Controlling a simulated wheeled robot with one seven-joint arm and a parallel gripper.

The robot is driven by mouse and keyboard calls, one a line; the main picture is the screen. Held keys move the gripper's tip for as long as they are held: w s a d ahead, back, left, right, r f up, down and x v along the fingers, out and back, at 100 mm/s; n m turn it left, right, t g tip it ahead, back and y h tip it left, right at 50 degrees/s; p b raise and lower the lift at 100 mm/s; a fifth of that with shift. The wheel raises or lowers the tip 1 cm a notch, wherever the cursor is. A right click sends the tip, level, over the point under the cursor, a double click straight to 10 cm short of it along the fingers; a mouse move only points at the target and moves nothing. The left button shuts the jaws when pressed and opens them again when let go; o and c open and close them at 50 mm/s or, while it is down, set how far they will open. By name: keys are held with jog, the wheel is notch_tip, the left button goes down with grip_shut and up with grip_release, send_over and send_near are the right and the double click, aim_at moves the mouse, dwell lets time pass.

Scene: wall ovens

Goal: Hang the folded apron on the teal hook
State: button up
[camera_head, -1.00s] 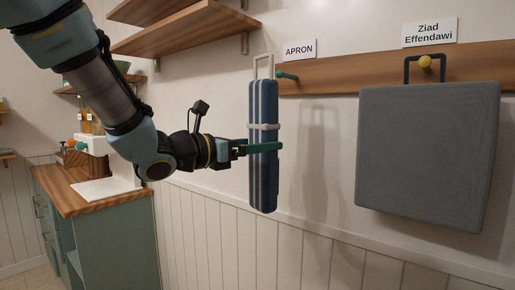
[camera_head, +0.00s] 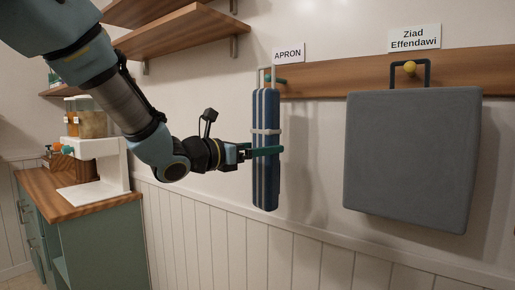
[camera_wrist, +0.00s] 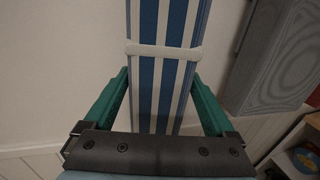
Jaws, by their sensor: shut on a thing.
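The folded apron (camera_head: 265,170) is a narrow upright bundle with blue and white stripes and a pale band around its middle. My gripper (camera_head: 267,151) is shut on it near the band, and its teal fingers flank the bundle in the wrist view (camera_wrist: 160,95). A pale loop (camera_head: 259,75) stands up from the bundle's top. The teal hook (camera_head: 280,81) sticks out from the wooden rail under the APRON sign (camera_head: 289,53). The loop's right side overlaps the hook in the head view; I cannot tell whether the hook is through it. The wrist view does not show loop or hook.
A large grey bag (camera_head: 412,160) hangs from a yellow hook (camera_head: 409,68) to the right on the same rail (camera_head: 325,82). Wooden shelves (camera_head: 175,38) are above left. A counter (camera_head: 62,195) with dispensers stands at left. Wall below the bundle is clear.

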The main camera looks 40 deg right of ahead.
jog(key=shift+w+d+f+b, duration=0.2)
jog(key=shift+d+b, duration=0.05)
jog(key=shift+d, duration=0.4)
jog(key=shift+w+d+f+b, duration=0.15)
jog(key=shift+d+f+b, duration=0.1)
jog(key=shift+d, duration=0.45)
jog(key=shift+w+d+f+b, duration=0.15)
jog(key=shift+w+d+b, duration=0.1)
jog(key=shift+d, duration=0.4)
jog(key=o, duration=1.3)
jog(key=a+b, duration=0.2)
jog(key=a, duration=0.8)
jog(key=shift+a, duration=0.4)
